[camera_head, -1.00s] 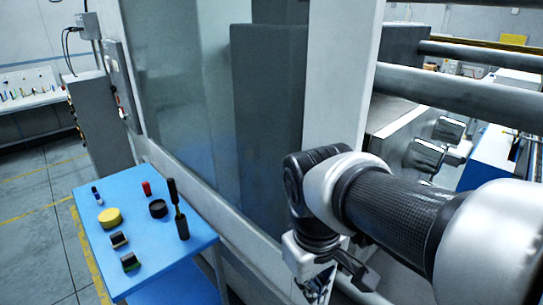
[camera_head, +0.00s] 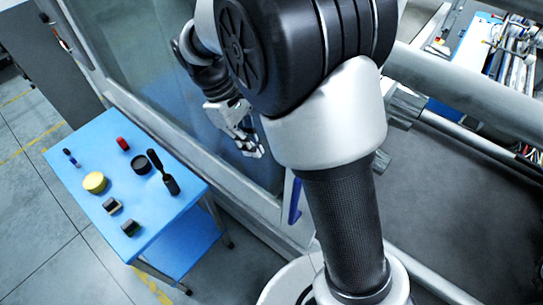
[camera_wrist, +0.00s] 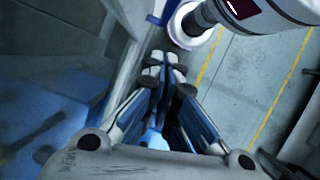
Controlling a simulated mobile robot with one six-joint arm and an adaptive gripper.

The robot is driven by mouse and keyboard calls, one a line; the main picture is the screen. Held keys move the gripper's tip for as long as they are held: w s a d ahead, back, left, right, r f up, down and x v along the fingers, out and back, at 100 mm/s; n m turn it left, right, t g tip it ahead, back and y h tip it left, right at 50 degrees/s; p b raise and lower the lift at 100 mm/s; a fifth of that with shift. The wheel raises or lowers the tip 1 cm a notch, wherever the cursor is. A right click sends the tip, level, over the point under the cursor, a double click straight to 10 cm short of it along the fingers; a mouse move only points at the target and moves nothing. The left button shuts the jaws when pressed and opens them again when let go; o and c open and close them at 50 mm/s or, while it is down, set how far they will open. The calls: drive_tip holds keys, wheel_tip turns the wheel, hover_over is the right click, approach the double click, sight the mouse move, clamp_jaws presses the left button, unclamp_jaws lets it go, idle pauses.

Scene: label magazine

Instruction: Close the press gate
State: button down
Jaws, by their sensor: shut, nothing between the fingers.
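The press gate (camera_head: 130,50) is a large panel with a see-through pane in a pale frame, at the upper left of the head view. Its pane also fills the left of the wrist view (camera_wrist: 45,75). The press's thick bars (camera_head: 480,95) lie uncovered at the right. A blue upright bar (camera_head: 295,200), possibly the gate handle, shows on a pale post, partly behind my arm. My gripper (camera_head: 258,151) is shut and empty, in front of the pane and left of the blue bar. In the wrist view my fingertips (camera_wrist: 167,64) meet beside the pale frame; contact cannot be told.
A blue cart (camera_head: 85,205) stands at the left in front of the gate, holding a yellow disc (camera_head: 95,182), a red piece (camera_head: 123,144), a black-handled tool (camera_head: 170,184) and small blocks. Grey floor (camera_head: 40,240) is clear left of the cart.

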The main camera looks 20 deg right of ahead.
drive_tip(key=s+d+f, duration=0.5)
drive_tip(key=s+f, duration=0.1)
drive_tip(key=f, duration=0.2)
drive_tip(key=shift+s+d+f+p, duration=0.2)
drive_tip(key=shift+s+f+p, duration=0.05)
drive_tip(key=shift+f+p, duration=0.1)
